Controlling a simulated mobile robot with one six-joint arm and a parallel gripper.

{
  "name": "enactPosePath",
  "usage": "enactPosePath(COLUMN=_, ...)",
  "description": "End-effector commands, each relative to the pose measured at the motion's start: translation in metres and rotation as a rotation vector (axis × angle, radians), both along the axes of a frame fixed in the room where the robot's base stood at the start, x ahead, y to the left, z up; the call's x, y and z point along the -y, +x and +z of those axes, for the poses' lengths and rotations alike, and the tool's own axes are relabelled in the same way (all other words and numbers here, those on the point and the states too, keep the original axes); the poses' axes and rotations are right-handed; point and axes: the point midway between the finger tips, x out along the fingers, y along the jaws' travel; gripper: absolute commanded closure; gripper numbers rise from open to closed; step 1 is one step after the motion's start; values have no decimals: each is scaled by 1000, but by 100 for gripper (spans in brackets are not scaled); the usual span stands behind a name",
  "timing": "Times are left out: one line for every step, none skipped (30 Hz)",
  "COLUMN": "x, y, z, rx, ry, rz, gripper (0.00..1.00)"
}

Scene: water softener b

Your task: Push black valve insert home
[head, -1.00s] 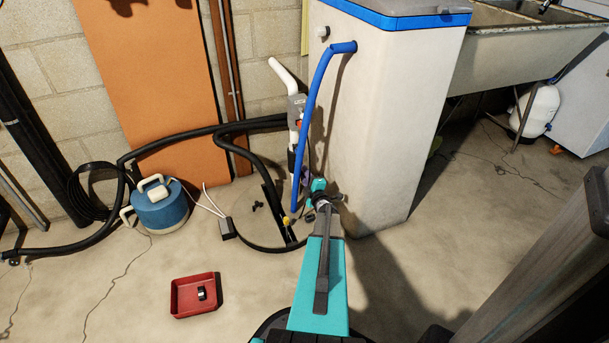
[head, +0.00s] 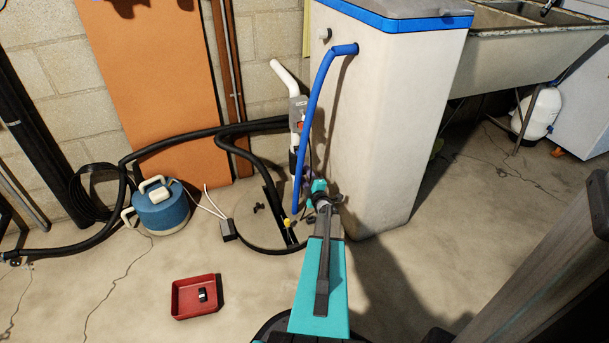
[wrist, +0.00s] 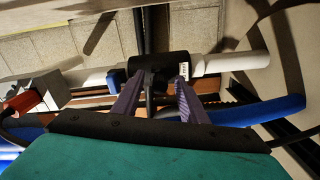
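A black cylindrical piece with a small white label (wrist: 160,65), which may be the black valve insert, lies in line with a white pipe (wrist: 235,63) in the wrist view. In the head view a black section (head: 293,158) sits below the grey valve body (head: 298,108) on the white pipe. My gripper (wrist: 162,80) has two purple fingers, apart at the tips, just in front of the black piece. Something thin and dark shows between them; I cannot tell whether they touch it. In the head view my gripper is mostly hidden behind the arm.
A blue hose (head: 314,110) hangs close beside the gripper, in front of the pale softener cabinet (head: 385,120). Black hoses run along the wall.

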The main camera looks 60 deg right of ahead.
Motion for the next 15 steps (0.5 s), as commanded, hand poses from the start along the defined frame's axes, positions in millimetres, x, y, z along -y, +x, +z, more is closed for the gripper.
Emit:
enactPosePath(x=0, y=0, z=0, rx=0, ry=0, rz=0, gripper=61)
enactPosePath(x=0, y=0, z=0, rx=0, ry=0, rz=0, gripper=61)
enactPosePath(x=0, y=0, z=0, rx=0, ry=0, rz=0, gripper=61)
enactPosePath(x=0, y=-1, z=0, rx=0, ry=0, rz=0, gripper=61)
enactPosePath(x=-1, y=-1, z=0, rx=0, ry=0, rz=0, gripper=61)
enactPosePath(x=-1, y=-2, z=0, rx=0, ry=0, rz=-1, gripper=61)
enactPosePath(x=-1, y=-3, z=0, rx=0, ry=0, rz=-2, gripper=61)
enactPosePath(x=-2, y=-4, z=0, rx=0, ry=0, rz=-2, gripper=61)
enactPosePath(x=-4, y=-6, z=1, rx=-1, ry=1, rz=-2, gripper=61)
enactPosePath(x=-5, y=-8, z=1, rx=-1, ry=1, rz=-2, gripper=61)
enactPosePath(x=-6, y=-10, z=1, rx=-1, ry=1, rz=-2, gripper=61)
enactPosePath(x=-8, y=-13, z=1, rx=-1, ry=1, rz=-3, gripper=61)
enactPosePath(x=-10, y=-15, z=1, rx=-1, ry=1, rz=-3, gripper=61)
enactPosePath(x=-12, y=-18, z=1, rx=-1, ry=1, rz=-3, gripper=61)
enactPosePath(x=-15, y=-22, z=2, rx=-1, ry=1, rz=-3, gripper=61)
